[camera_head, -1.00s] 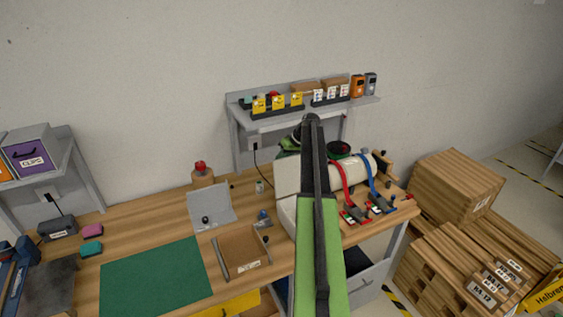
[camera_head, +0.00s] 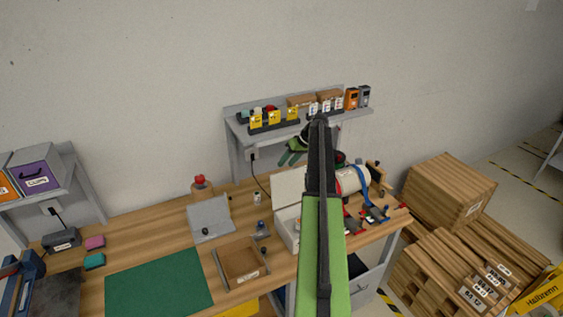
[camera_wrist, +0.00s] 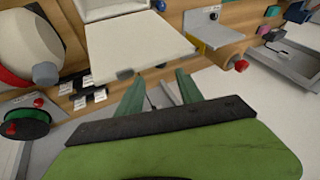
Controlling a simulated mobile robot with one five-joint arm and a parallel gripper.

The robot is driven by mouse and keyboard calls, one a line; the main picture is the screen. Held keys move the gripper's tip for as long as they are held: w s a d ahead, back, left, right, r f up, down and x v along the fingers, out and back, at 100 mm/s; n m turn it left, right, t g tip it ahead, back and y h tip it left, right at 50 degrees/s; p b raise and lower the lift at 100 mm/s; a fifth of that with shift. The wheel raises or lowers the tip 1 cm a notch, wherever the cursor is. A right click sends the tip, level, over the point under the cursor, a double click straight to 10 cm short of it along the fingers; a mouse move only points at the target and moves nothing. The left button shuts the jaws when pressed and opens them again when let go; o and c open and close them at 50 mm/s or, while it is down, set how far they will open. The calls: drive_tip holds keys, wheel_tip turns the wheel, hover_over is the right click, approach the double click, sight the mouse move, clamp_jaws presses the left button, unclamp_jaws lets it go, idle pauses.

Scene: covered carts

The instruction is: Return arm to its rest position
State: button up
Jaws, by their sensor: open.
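My arm, green and black, rises from the bottom of the head view in front of the workbench. My gripper (camera_head: 290,157) shows partly behind the dark upper arm link, just below the wall shelf. In the wrist view my gripper (camera_wrist: 158,78) has two green fingers set apart with nothing between them. The pale open lid of a white box (camera_wrist: 140,48) lies beyond the fingertips. I cannot tell the exact gap, but no contact shows.
The workbench (camera_head: 90,295) holds a green mat (camera_head: 160,284), a wooden tray (camera_head: 240,262), the white box (camera_head: 287,232) and a strapped white roll (camera_head: 352,180). The wall shelf (camera_head: 236,121) is close behind my gripper. Wooden crates (camera_head: 448,190) stand at the right.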

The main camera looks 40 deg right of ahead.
drive_tip(key=p+v, duration=0.1)
drive_tip(key=v, duration=0.2)
drive_tip(key=shift+s+r, duration=0.1)
